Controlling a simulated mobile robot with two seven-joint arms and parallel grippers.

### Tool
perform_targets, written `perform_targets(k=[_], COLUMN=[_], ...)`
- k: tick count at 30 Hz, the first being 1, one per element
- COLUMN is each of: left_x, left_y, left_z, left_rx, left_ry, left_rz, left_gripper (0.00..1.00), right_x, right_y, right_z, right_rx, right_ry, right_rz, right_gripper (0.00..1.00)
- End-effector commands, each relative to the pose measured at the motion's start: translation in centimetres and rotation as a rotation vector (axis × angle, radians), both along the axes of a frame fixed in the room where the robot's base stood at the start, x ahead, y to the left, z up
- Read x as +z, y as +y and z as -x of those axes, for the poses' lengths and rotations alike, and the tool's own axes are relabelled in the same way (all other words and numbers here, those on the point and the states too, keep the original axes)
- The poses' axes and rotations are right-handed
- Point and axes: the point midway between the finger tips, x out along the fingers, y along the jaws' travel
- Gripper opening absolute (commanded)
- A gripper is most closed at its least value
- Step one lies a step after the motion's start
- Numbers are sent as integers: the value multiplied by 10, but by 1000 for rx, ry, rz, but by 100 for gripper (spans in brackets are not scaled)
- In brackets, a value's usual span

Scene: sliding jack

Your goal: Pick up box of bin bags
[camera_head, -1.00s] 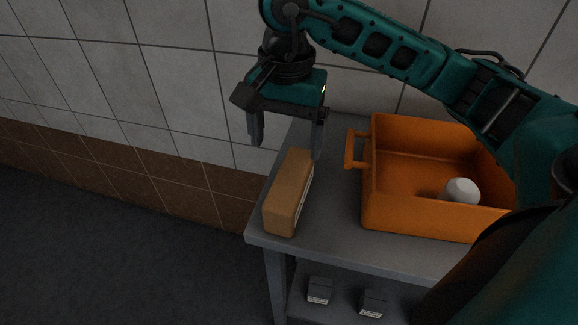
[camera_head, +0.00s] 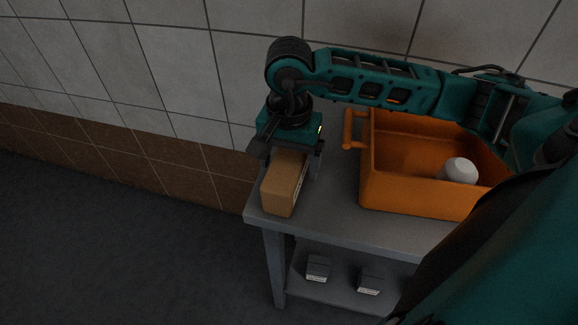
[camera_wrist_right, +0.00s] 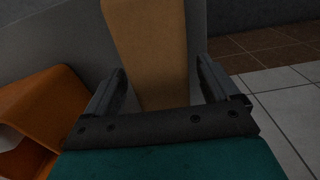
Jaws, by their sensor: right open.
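The box of bin bags, a tan-brown carton (camera_head: 284,189), stands on the left end of the grey table (camera_head: 335,218). My right gripper (camera_head: 288,166) is over the far end of the box, with its fingers pointing down. In the right wrist view the box (camera_wrist_right: 150,45) lies between the two open fingers of the gripper (camera_wrist_right: 160,85), with a gap on each side. The gripper body hides the far part of the box in the head view. My left gripper is not in view.
An orange crate (camera_head: 415,200) with a white rounded object (camera_head: 459,171) inside stands right of the box. A tiled wall (camera_head: 170,60) is behind the table. Two small dark boxes (camera_head: 318,268) (camera_head: 369,281) sit on the lower shelf.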

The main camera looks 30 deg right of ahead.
Motion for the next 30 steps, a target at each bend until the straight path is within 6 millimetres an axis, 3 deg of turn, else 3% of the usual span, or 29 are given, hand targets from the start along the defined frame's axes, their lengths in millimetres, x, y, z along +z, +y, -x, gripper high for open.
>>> perform_targets(k=[3,11,30], left_x=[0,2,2], left_y=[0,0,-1], left_z=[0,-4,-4], left_rx=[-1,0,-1], left_ry=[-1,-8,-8], left_rz=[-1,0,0], left_gripper=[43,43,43], right_x=[-11,-12,-12], right_y=[0,1,1], right_z=[0,0,0], right_rx=[-1,0,0], right_ry=[1,-1,-2], right_rz=[-1,-1,-1], right_gripper=[88,87,26])
